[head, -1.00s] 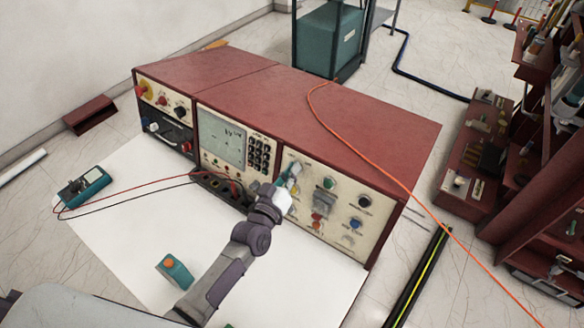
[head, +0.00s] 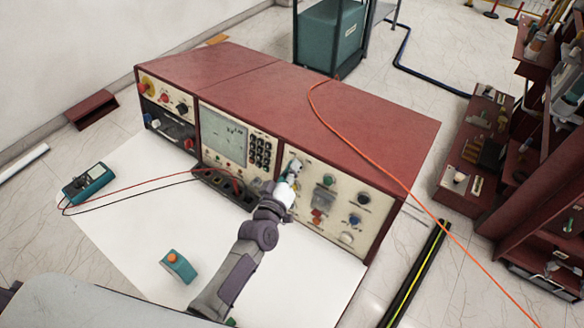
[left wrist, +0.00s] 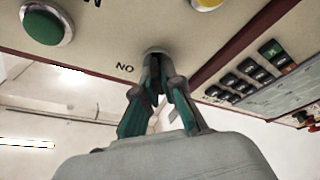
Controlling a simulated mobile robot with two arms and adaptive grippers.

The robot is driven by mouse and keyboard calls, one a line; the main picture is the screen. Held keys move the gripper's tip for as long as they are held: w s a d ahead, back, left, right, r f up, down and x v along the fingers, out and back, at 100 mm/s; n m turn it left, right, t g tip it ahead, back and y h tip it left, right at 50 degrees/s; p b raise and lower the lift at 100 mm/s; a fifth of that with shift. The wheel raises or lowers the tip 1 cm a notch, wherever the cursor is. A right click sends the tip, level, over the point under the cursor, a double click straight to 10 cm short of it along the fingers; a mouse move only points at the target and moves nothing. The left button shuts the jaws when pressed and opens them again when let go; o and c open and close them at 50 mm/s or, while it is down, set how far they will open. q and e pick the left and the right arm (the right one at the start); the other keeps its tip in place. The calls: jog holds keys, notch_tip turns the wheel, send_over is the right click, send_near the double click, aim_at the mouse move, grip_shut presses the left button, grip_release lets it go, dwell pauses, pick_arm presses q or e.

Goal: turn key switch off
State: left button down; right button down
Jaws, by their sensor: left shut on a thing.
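The red console has a cream right-hand panel (head: 340,208) with buttons and knobs. My left gripper (head: 292,168) is at this panel's upper left. In the left wrist view the fingertips (left wrist: 156,58) are closed together against the panel face, on a small round part taken to be the key switch (left wrist: 155,50). The fingers hide most of it, so its turned position cannot be read. Lettering (left wrist: 125,68) beside it appears as "NO". A green button (left wrist: 45,24) and a yellow button (left wrist: 207,3) are nearby. My right gripper is out of view.
An orange cable (head: 365,160) runs over the console top and down its right side. A teal meter (head: 88,182) with red and black leads lies on the white table (head: 130,225). A teal box with an orange button (head: 177,265) stands in front.

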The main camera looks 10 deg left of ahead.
pick_arm(q)
jog(key=c, duration=1.3)
grip_release()
jog(key=shift+s+a+f, duration=0.1)
jog(key=shift+s, duration=0.3)
jog(key=s+a, duration=0.1)
jog(key=s, duration=1)
jog(key=shift+a, duration=0.35)
